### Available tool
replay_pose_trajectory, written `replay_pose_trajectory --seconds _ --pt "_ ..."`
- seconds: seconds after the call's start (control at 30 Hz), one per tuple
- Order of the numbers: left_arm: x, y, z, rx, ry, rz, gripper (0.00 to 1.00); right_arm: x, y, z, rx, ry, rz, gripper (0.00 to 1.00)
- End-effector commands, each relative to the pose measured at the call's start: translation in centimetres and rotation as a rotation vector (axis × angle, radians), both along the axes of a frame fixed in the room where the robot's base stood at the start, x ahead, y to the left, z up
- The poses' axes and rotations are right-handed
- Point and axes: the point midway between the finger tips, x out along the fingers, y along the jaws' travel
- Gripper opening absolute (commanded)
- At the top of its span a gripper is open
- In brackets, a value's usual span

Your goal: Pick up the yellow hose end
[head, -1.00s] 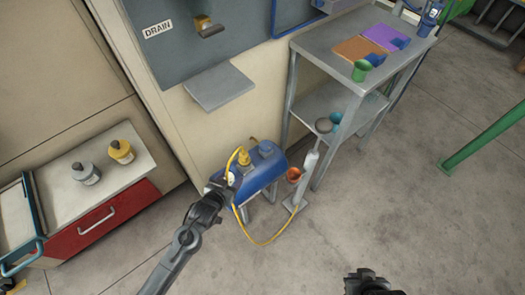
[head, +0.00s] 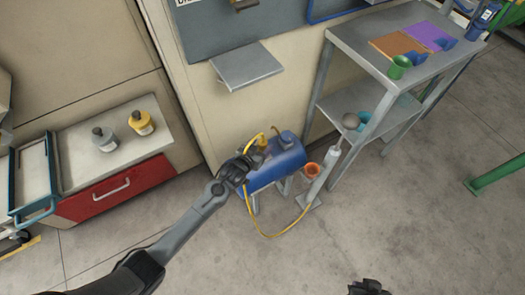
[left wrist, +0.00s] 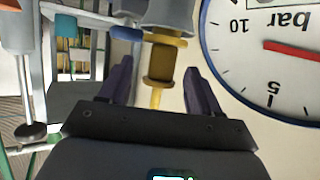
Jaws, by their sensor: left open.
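A yellow hose (head: 265,233) runs from the blue tank (head: 277,166) in a loop down to the floor. In the head view, my left gripper (head: 238,170) is at the tank's left end and hides part of the hose. In the left wrist view, a yellow, spool-shaped hose end (left wrist: 159,66) hangs below a grey fitting (left wrist: 168,14). My left gripper (left wrist: 160,80) is open, with one dark finger on each side of the hose end and visible gaps. My right gripper (head: 368,287) is partly in view at the bottom edge of the head view; its jaws are unclear.
A pressure gauge (left wrist: 268,45) is close on the right in the left wrist view. A red drawer cabinet (head: 112,195) is left. The floor in front is clear.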

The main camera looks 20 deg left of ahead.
Motion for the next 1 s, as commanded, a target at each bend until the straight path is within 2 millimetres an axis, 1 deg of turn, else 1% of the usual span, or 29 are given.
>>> replay_pose_trajectory --seconds 0.03,0.1,0.27,0.4,0.6,1.0 --pt "0.8 -0.1 -0.6 0.0 -0.002 0.0 0.63 0.0 -0.1 -1.1 -0.003 0.001 0.001 0.0" --pt "1.8 -0.2 -0.7 0.0 -0.003 0.001 0.63 0.0 -0.2 -1.7 -0.006 0.001 0.003 0.0" --pt "3.3 -0.4 -1.2 0.0 -0.002 0.001 0.63 0.0 -0.2 -2.6 -0.008 0.002 0.004 0.0" --pt "3.7 -0.5 -1.3 0.0 0.0 0.0 0.63 0.0 -0.2 -2.7 -0.007 0.002 0.003 0.0" --pt "3.7 -0.5 -1.2 0.0 0.0 0.0 0.63 0.0 -0.1 -2.6 -0.003 0.003 0.0 0.0" --pt "3.7 -0.5 -1.2 0.0 -0.001 0.0 0.03 0.0 0.1 -2.6 0.004 0.002 -0.004 0.0"
